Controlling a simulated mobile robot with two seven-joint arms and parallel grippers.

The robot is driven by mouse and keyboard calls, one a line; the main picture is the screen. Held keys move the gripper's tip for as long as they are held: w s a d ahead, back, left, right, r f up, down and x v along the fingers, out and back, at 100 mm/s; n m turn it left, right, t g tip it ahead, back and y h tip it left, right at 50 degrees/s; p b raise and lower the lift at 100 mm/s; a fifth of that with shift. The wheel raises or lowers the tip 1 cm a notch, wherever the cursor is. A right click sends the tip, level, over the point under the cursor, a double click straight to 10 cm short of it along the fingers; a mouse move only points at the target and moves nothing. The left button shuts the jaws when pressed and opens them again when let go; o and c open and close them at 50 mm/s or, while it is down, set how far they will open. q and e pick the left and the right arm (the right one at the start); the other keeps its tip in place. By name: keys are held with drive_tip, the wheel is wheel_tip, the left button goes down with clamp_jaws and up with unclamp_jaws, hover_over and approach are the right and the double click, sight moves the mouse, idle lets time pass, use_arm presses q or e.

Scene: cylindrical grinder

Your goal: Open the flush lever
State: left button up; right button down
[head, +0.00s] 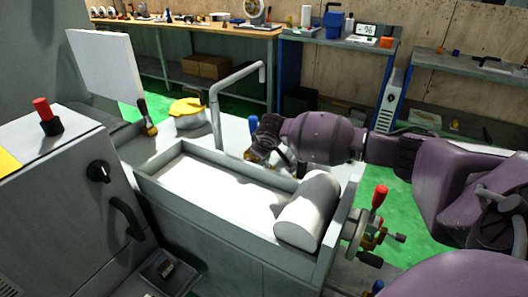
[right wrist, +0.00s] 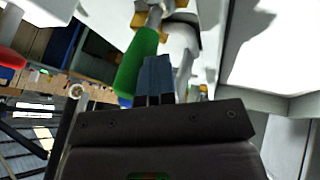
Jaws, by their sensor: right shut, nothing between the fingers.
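A green-handled lever (right wrist: 137,65) on a metal valve with brass fittings fills the upper middle of the right wrist view; I take it for the flush lever. My right gripper (head: 257,148) is at the far edge of the grey trough, near the bent pipe. In the wrist view, its shut, empty fingers (right wrist: 158,72) are right beside the green handle, on its right. I cannot tell whether they touch it. In the head view, my gripper and wrist largely hide this lever. My left gripper is not in view.
The grey trough (head: 168,202) holds a white cylinder (head: 309,210) at its right end. A bent pipe (head: 215,115) rises behind it. A black-handled lever (head: 146,116) and a yellow-topped part (head: 188,109) stand left. A red-handled control (head: 379,196) is at the right.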

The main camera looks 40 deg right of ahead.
drive_tip(key=shift+w+d+r, duration=0.1)
drive_tip(key=shift+d, duration=0.1)
drive_tip(key=shift+w+d+r+m+g+y+p, duration=0.15)
drive_tip(key=shift+w+d+g+y+p, duration=0.1)
drive_tip(key=shift+d+y, duration=0.35)
drive_tip(key=shift+w+d+r+m+g+y+p, duration=0.15)
drive_tip(key=shift+w+d+g+y+p, duration=0.1)
drive_tip(key=shift+d+y, duration=0.3)
drive_tip(key=shift+w+d+f+y, duration=0.1)
drive_tip(key=shift+d+y, duration=0.15)
drive_tip(key=shift+y, duration=0.2)
drive_tip(key=shift+w+d+f+m+g+y+b, duration=0.15)
drive_tip(key=shift+w+d+f+g+y+b, duration=0.15)
drive_tip(key=shift+d+y+b, duration=0.4)
drive_tip(key=shift+w+d+f+m+g+y+b, duration=0.25)
drive_tip(key=shift+d+g+y+b, duration=0.3)
drive_tip(key=shift+d, duration=0.3)
drive_tip(key=shift+w+d+f+m+g+y+b, duration=0.1)
drive_tip(key=shift+w+d+f+g+y+b, duration=0.2)
drive_tip(key=shift+d+y+b, duration=0.4)
drive_tip(key=shift+w+d+r, duration=0.1)
drive_tip(key=shift+d+r, duration=0.05)
drive_tip(key=shift+r, duration=0.05)
drive_tip(key=shift+r, duration=0.1)
